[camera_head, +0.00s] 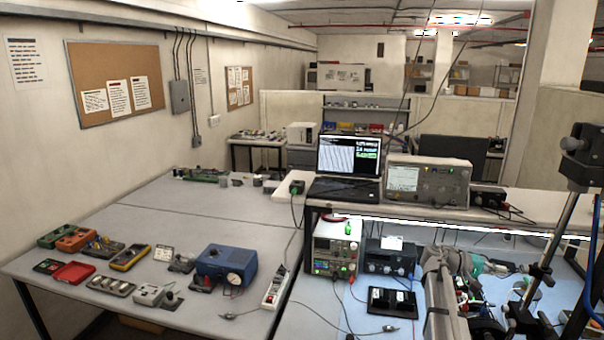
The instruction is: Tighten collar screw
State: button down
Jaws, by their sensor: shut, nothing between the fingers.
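My grey arm comes up at the lower right, and its wrist ends at my gripper (512,268), which is small and dark in the picture. The gripper is shut with nothing between its fingers. It is close to a metal stand (555,240) with black clamps at the right edge. I cannot make out the collar screw or the cylinder among the cluttered parts around the stand. I cannot tell whether the gripper touches anything there.
A laptop (349,160) and a bench instrument (428,182) stand on the raised shelf. A power supply (336,248) and a black box (391,256) sit below it. A blue box (226,264), red tray (73,273) and small tools lie on the left table. Cables cross the bench.

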jog(key=shift+a, duration=0.3)
jog(key=shift+d+f, duration=0.1)
jog(key=shift+d, duration=0.05)
jog(key=x, duration=0.6)
jog(key=shift+d+b, duration=0.35)
jog(key=shift+w+d, duration=0.1)
jog(key=shift+w, duration=0.2)
dwell(1.3)
jog(key=shift+w+r, duration=0.1)
jog(key=shift+r, duration=0.2)
dwell(0.5)
jog(key=shift+s+p, duration=0.3)
jog(key=shift+s, duration=0.15)
dwell(0.3)
dwell(0.4)
jog(key=v, duration=0.6)
